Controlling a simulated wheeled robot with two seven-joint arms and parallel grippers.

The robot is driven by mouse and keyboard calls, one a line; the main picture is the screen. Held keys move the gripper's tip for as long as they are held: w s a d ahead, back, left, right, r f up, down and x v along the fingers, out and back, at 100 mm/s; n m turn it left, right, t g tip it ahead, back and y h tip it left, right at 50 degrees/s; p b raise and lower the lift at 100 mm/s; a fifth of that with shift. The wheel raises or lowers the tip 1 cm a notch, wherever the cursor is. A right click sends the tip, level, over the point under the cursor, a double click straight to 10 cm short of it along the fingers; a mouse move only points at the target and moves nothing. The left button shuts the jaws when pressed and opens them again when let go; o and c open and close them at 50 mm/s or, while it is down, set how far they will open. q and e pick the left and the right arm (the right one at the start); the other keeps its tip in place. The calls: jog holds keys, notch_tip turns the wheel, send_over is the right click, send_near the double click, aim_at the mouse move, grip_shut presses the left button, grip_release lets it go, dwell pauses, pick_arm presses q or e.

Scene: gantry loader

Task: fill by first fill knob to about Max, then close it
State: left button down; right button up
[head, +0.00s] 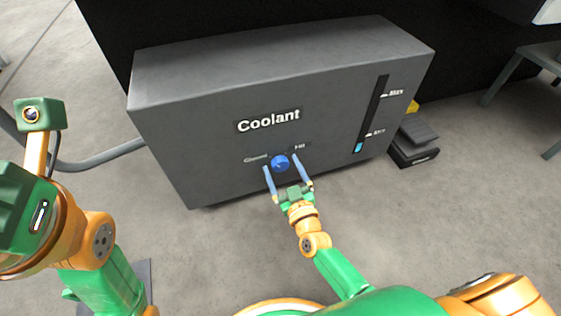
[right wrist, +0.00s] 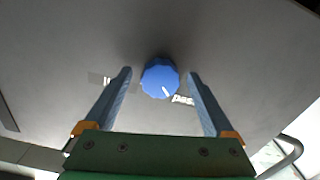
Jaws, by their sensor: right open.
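The blue fill knob (head: 280,163) is on the front of the grey coolant tank (head: 200,135), between the Closed label (head: 255,159) and the Fill label (head: 300,147). In the right wrist view the knob (right wrist: 160,77) has a white pointer line aimed at the Closed label. My right gripper (head: 288,172) is open, with its fingers on either side of the knob and a visible gap to each. The level gauge (head: 375,110) shows a short cyan column at its bottom, below Min and far under Max. My left arm shows at the left; its fingers are out of view.
A grey hose (head: 105,157) runs to the tank's left side. A dark stepped object (head: 415,148) with a yellow part is on the floor right of the tank. A grey table (head: 540,60) stands at the far right. The floor in front is clear.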

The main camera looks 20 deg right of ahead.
jog(key=shift+s+r, duration=0.1)
jog(key=shift+s, duration=0.05)
jog(key=shift+c, duration=1.3)
jog(key=c, duration=1.1)
